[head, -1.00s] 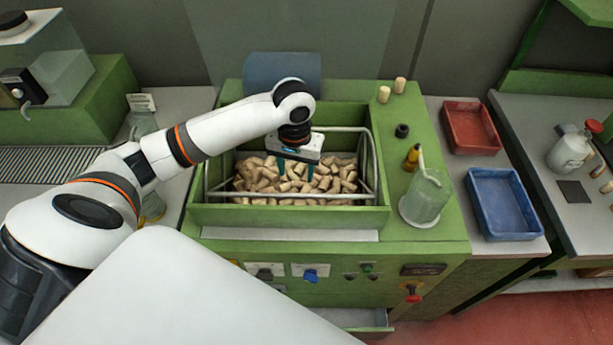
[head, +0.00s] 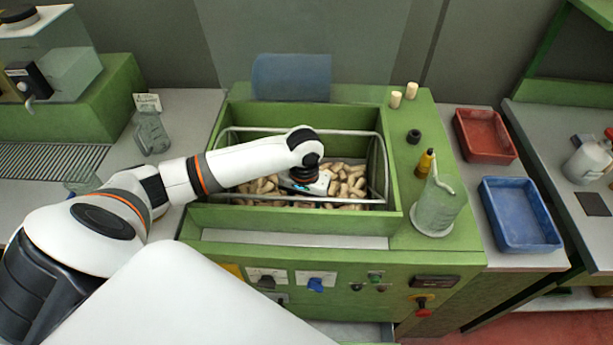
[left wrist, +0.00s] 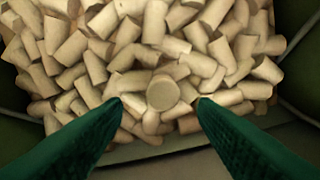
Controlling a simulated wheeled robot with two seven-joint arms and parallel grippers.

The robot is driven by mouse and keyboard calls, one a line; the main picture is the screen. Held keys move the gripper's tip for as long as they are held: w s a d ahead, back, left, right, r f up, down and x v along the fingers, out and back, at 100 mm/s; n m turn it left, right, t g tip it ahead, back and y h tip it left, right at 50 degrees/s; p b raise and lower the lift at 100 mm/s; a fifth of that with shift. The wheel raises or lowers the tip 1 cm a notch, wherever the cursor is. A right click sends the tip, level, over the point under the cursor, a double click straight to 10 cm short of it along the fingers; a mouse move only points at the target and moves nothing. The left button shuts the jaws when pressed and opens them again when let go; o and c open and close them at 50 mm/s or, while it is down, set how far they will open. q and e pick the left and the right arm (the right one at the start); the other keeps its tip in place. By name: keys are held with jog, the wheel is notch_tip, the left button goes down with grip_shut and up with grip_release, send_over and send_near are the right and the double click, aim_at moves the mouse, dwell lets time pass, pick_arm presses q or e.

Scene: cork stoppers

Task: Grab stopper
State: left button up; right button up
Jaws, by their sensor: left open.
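Many cork stoppers lie heaped in the green hopper (head: 300,219). In the left wrist view one stopper (left wrist: 163,93) stands end-up between the two green fingers, with other corks around it. My left gripper (left wrist: 160,104) is open, its fingertips on either side of that stopper and apart from it in the picture. In the head view the left gripper (head: 302,196) is low in the hopper over the corks; its fingers are hidden there. My right gripper is not in view.
A metal rail frame (head: 383,165) runs around the hopper's inside. Two loose corks (head: 396,99), a black ring (head: 414,136), a yellow bottle (head: 424,163) and a clear jug (head: 438,206) stand right of the hopper. Red (head: 485,157) and blue (head: 521,243) trays lie farther right.

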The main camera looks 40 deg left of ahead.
pick_arm(q)
jog(key=f, duration=0.4)
jog(key=shift+w+f+p, duration=0.3)
jog(key=shift+f+p, duration=0.05)
jog(key=shift+f, duration=0.05)
jog(key=c, duration=1)
